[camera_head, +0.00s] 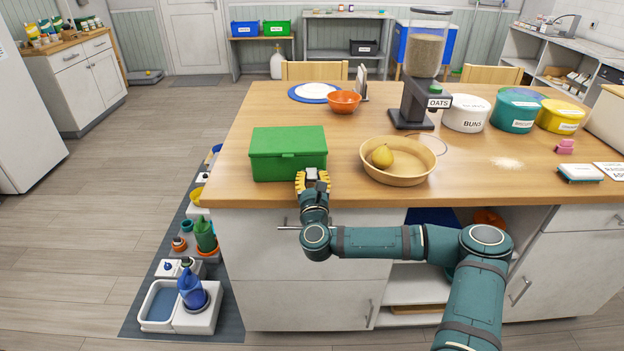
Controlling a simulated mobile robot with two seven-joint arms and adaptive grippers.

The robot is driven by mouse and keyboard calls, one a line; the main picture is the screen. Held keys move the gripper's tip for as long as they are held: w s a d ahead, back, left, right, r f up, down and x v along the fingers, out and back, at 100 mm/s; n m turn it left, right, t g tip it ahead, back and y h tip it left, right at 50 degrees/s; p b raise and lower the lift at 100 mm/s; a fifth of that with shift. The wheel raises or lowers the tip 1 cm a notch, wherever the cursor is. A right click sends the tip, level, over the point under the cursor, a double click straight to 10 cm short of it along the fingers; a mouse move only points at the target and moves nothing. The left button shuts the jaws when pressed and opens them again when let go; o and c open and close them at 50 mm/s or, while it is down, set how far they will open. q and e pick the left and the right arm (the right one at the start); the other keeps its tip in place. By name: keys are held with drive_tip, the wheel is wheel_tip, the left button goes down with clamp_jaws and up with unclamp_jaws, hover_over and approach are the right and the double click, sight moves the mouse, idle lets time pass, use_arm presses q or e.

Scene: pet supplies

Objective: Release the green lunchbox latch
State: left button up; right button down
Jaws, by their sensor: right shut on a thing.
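The green lunchbox (288,142) stands on the left part of the wooden table, near its front edge. Its lid is down. My right gripper (312,177), with yellow fingers, is at the lower right of the lunchbox's front face. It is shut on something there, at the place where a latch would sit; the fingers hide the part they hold. A small pale metal-coloured piece shows between the fingers. My left gripper is not in view.
A wooden bowl (399,175) with a yellow pear (382,155) stands close to the right of my gripper. An orange bowl (344,102), an oats dispenser (423,60) and labelled tubs (467,113) stand farther back.

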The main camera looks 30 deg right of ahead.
drive_tip(key=shift+f+t+h, duration=0.4)
drive_tip(key=shift+t+h, duration=0.1)
drive_tip(key=shift+t, duration=0.4)
drive_tip(key=c, duration=0.7)
unclamp_jaws()
drive_tip(key=shift+o, duration=0.2)
drive_tip(key=v, duration=1.2)
